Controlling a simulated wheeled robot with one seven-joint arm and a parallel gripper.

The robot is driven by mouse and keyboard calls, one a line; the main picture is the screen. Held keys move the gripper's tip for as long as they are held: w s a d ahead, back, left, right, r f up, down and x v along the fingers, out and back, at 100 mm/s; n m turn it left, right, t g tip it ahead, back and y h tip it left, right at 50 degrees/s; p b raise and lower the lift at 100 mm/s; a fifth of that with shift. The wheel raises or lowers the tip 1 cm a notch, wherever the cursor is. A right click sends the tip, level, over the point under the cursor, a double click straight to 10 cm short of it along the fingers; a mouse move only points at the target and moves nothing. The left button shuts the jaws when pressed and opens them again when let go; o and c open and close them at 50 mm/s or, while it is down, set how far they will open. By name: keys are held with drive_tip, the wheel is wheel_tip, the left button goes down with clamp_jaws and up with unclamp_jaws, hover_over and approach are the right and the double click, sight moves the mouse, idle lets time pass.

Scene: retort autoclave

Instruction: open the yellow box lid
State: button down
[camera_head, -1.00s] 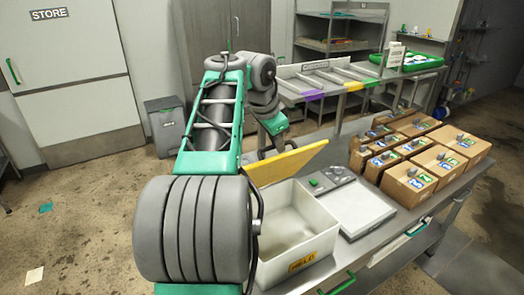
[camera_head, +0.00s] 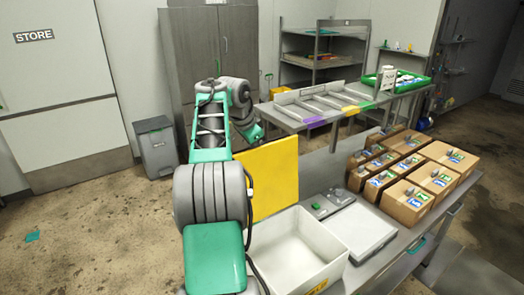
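The white box (camera_head: 322,262) with a yellow label stands on the steel table, its inside empty as far as I can see. Its yellow lid (camera_head: 272,178) stands about upright at the box's far left edge, and the box is open. My arm reaches up along the left of the box, and its end is behind and left of the lid, near the lid's upper edge. My gripper's fingers are hidden by the arm links and lid, so I cannot tell whether they touch the lid.
A flat white-topped device (camera_head: 355,229) with a control panel (camera_head: 328,202) sits right of the box. Several cardboard boxes (camera_head: 405,200) fill the table's right side. A sorting rack (camera_head: 320,105) and green tray (camera_head: 408,82) stand behind. A grey bin (camera_head: 156,146) is at the left.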

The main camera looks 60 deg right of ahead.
drive_tip(key=shift+w+d+r, duration=0.1)
drive_tip(key=shift+w, duration=0.05)
drive_tip(key=c, duration=1.5)
unclamp_jaws()
drive_tip(key=shift+o, duration=0.2)
drive_tip(key=shift+r, duration=0.15)
drive_tip(key=v, duration=0.5)
drive_tip(key=shift+w+a, duration=0.15)
drive_tip(key=shift+a, duration=0.15)
drive_tip(key=w+a+b, duration=0.1)
drive_tip(key=a+b, duration=0.2)
drive_tip(key=a, duration=0.8)
drive_tip(key=shift+a, duration=0.2)
